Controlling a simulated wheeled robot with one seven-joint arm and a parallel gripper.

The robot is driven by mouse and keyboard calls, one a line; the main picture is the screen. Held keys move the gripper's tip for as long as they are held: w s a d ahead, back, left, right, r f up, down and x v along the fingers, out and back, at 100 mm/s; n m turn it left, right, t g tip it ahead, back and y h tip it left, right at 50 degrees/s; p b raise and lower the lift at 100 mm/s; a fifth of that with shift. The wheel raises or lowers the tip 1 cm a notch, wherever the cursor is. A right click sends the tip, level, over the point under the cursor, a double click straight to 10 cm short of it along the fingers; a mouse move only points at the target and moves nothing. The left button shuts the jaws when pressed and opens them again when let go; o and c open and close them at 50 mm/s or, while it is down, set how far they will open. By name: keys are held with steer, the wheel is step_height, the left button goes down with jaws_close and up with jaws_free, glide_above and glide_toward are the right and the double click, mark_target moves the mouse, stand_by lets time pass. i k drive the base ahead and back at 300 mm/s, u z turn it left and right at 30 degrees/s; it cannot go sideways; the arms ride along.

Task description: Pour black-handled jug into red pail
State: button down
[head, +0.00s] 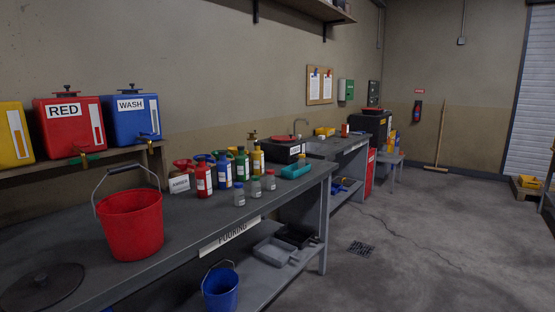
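The red pail (130,227) stands upright on the near left part of the grey workbench (185,236), with its wire handle and grey grip raised above the rim. Its inside is mostly hidden from this low angle. I cannot make out a black-handled jug. Red, blue, green and yellow bottles (222,172) stand in a row farther along the bench, partly hiding one another and what is behind them. My gripper is not in view.
Small capped jars (255,188) and an "AMBER" card (179,183) stand on the bench. A dark round lid (40,287) lies left of the pail. Tapped red (70,125) and blue (132,119) tanks sit on a shelf behind. A blue bucket (221,290) stands below. Floor at right is open.

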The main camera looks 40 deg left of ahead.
mark_target(131, 221)
steer(key=u, duration=0.05)
steer(key=i, duration=2.35)
steer(key=u, duration=2.45)
